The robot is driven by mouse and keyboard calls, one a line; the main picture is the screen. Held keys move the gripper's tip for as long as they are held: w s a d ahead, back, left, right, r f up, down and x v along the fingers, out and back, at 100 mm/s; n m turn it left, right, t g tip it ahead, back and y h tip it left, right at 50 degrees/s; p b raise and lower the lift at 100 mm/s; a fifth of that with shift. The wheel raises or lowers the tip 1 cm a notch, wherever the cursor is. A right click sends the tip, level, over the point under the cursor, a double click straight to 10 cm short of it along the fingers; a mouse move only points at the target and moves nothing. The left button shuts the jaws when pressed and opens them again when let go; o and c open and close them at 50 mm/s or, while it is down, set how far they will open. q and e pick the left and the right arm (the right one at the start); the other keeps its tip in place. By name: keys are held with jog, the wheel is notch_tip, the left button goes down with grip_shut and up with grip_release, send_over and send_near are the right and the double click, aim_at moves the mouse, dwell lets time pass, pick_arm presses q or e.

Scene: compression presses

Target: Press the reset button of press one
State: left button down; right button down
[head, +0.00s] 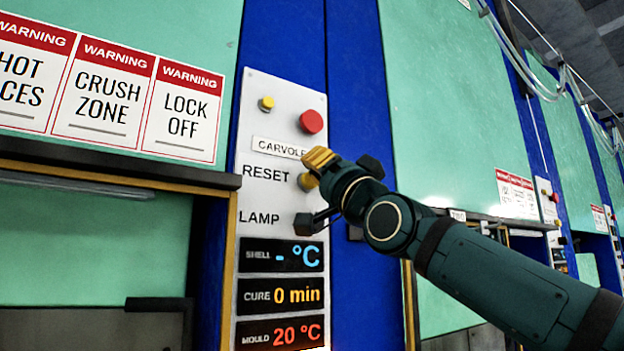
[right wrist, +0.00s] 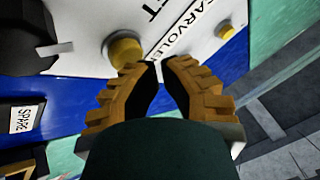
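The press control panel (head: 285,150) is white, with a "RESET" label beside a round yellow reset button (head: 305,184). My right gripper (head: 318,158) is in front of the panel by this button and partly covers it in the head view. In the right wrist view the reset button (right wrist: 125,50) stands just beyond the left fingertip, at the end of the "RESET" lettering. The right gripper (right wrist: 160,63) has its yellow fingertips nearly together, with nothing between them. I cannot tell whether a finger touches the button. My left gripper is not in view.
A red button (head: 311,121) and a smaller yellow button (head: 266,103) sit higher on the panel. Display readouts (head: 281,296) are below. Warning signs (head: 103,90) are at the left. More presses stand along the right.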

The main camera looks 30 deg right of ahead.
jog(key=shift+w, duration=0.5)
dwell(0.8)
jog(key=shift+s, duration=0.1)
jog(key=shift+s+b, duration=0.85)
jog(key=shift+b, duration=0.35)
jog(key=s+b, duration=0.5)
jog(key=shift+d+b, duration=0.2)
jog(key=shift+b, duration=0.1)
